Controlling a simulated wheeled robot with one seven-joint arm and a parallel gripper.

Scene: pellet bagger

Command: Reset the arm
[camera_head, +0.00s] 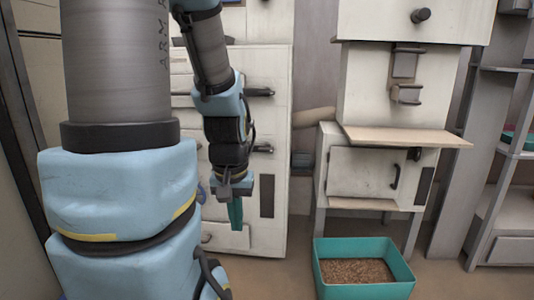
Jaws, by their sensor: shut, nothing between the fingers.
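My arm hangs down in the left half of the head view, with a thick grey and light-blue link close to the camera. My gripper (235,213) is at its lower end, pointing down, with teal fingers close together. It is shut with nothing visible in it. It hangs in front of a white drawer cabinet (270,135), left of the pellet machine, and I cannot tell how far it is from the cabinet.
A pellet machine (395,100) with a small ledge (405,137) and a door (362,172) stands at the right. A teal bin (365,291) with brown pellets (357,271) sits on the floor before it. Shelving (510,155) stands far right. Some floor shows between arm and bin.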

